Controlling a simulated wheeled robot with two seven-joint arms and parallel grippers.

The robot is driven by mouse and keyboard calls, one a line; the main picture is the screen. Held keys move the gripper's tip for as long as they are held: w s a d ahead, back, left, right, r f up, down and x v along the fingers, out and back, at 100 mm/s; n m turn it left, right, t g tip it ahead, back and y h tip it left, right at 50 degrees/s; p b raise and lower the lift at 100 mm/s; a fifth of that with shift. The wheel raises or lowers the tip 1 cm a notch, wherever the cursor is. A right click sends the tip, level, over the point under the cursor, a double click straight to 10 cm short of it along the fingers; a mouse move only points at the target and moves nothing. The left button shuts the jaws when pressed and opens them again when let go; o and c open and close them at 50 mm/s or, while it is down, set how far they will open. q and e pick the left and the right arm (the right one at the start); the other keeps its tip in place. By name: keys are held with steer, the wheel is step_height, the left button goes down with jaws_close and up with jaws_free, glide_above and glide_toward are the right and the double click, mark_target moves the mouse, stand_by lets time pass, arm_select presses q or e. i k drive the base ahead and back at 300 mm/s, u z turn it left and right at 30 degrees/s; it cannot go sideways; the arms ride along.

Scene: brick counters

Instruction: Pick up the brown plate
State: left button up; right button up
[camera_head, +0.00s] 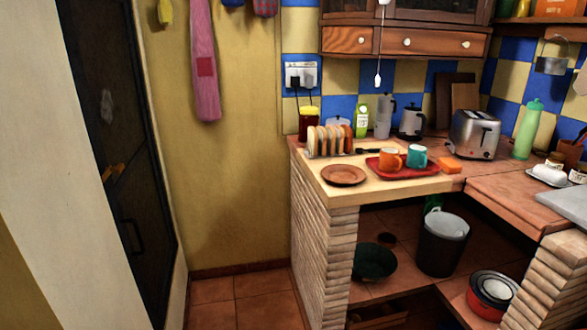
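The brown plate (344,175) lies flat on the near left part of the brick counter (330,195), close to its front edge. It looks empty. A toast rack (329,141) stands just behind it, and a red tray (403,170) lies to its right. Neither of my grippers shows in the head view, so their state is hidden.
The red tray bears an orange mug (390,160) and a teal mug (416,157). A toaster (475,134) and a green bottle (527,130) stand farther right. Wall cabinets (405,40) hang above. The tiled floor (240,300) left of the counter is clear.

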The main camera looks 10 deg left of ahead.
mark_target(339, 174)
steer(key=u, duration=0.65)
steer(key=i, duration=0.95)
steer(key=u, duration=0.2)
